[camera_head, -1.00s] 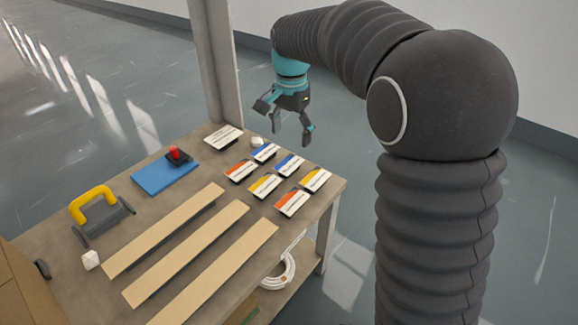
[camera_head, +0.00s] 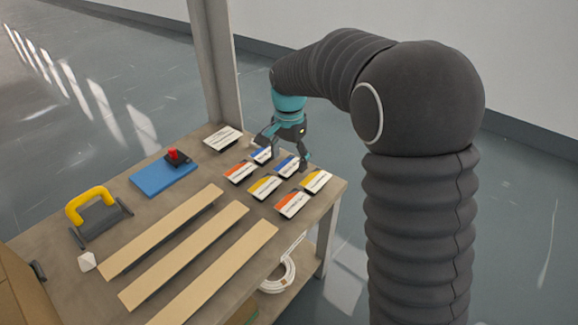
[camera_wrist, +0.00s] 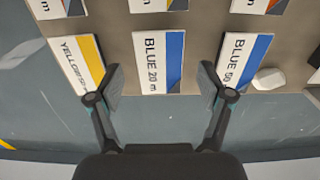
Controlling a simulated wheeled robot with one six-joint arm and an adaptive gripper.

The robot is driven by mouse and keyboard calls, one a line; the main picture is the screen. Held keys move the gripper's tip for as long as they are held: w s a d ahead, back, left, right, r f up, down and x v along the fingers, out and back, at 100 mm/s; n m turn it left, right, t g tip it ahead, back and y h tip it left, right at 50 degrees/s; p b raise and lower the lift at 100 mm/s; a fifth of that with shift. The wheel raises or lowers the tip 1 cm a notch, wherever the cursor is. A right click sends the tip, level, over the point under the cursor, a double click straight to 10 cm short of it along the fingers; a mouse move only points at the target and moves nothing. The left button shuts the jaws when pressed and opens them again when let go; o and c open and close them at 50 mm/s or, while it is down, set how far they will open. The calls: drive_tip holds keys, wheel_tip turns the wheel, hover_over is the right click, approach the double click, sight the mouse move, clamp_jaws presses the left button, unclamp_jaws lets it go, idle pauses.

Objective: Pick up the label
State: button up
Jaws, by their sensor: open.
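My gripper (camera_head: 283,158) is open and hangs low over the far edge of the table, above the group of labels. In the wrist view the open gripper (camera_wrist: 165,85) has its fingers on either side of a white label with a blue band reading "BLUE 20 m" (camera_wrist: 153,60). That label also shows in the head view (camera_head: 287,166), partly behind a finger. A "BLUE 50" label (camera_wrist: 235,60) lies beside the right finger. A "YELLOW 50" label (camera_wrist: 75,62) lies beside the left finger. The fingers hold nothing.
Yellow and orange labels (camera_head: 264,187) (camera_head: 292,205) lie nearer. A white sign (camera_head: 223,138), a blue mat (camera_head: 163,179) with a red-topped device (camera_head: 177,157), a yellow-handled tool (camera_head: 92,205) and wooden strips (camera_head: 185,255) share the table. A post (camera_head: 214,65) stands behind.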

drive_tip(key=shift+f, duration=0.2)
idle(0.6)
drive_tip(key=c, duration=0.8)
